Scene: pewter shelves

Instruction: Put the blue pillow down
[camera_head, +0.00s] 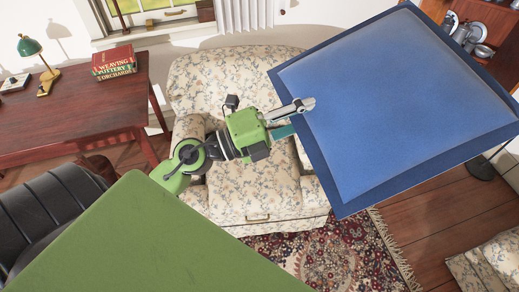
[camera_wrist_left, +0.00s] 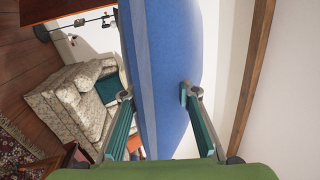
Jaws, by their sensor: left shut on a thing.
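The blue pillow (camera_head: 410,100) with a darker blue border fills the upper right of the head view. It is held up in the air, in front of and above the floral armchair's right side. My left gripper (camera_head: 300,113) is shut on the pillow's left edge. In the left wrist view the pillow (camera_wrist_left: 165,50) passes between the two fingers of the left gripper (camera_wrist_left: 156,93), seen edge-on. My right gripper is not in view.
The floral armchair (camera_head: 235,190) stands behind and below my left arm. A red-brown desk (camera_head: 75,110) with books (camera_head: 114,62) and a green lamp (camera_head: 30,47) is at left. A patterned rug (camera_head: 335,255) lies on the wood floor. Another floral seat (camera_head: 490,262) is at lower right.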

